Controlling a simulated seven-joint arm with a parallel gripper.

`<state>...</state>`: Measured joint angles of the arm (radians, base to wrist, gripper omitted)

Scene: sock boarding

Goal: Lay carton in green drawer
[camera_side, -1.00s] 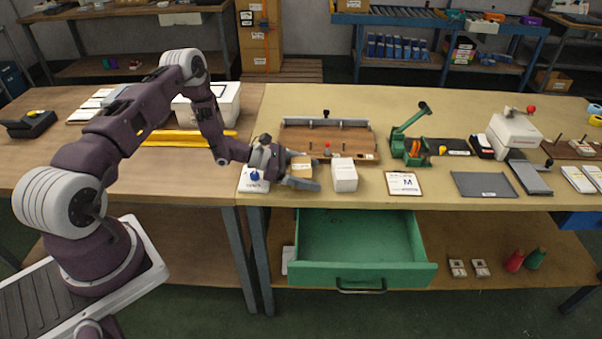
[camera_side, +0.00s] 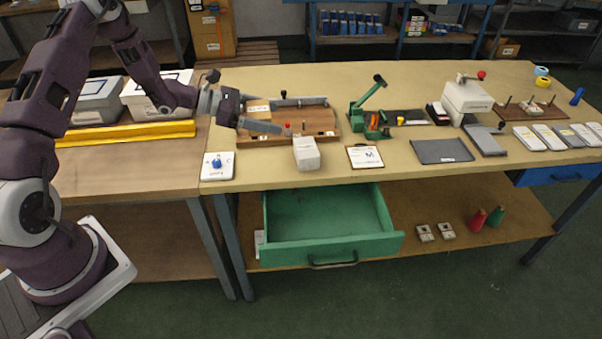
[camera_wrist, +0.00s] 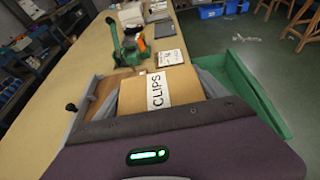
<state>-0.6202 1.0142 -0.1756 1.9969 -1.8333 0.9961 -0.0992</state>
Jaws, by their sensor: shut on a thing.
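My gripper (camera_side: 268,116) is shut on a tan carton (camera_side: 258,105) and appears to hold it above the table, in front of the wooden board in the side view. In the wrist view the carton (camera_wrist: 160,90) sits between the two grey fingers, with a white label reading CLIPS facing up. The green drawer (camera_side: 325,248) is pulled open below the table's front edge and looks empty inside. It is lower and to the right of the carton in the side view. Its green wall (camera_wrist: 256,98) shows at the right in the wrist view, partly hidden by a finger.
A white box (camera_side: 306,153) stands at the table's front, above the drawer. A wooden board (camera_side: 290,138) lies behind it. A white card (camera_side: 365,157) and a green press (camera_side: 368,115) are to the right. A white pad with a blue knob (camera_side: 217,166) is at the left corner.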

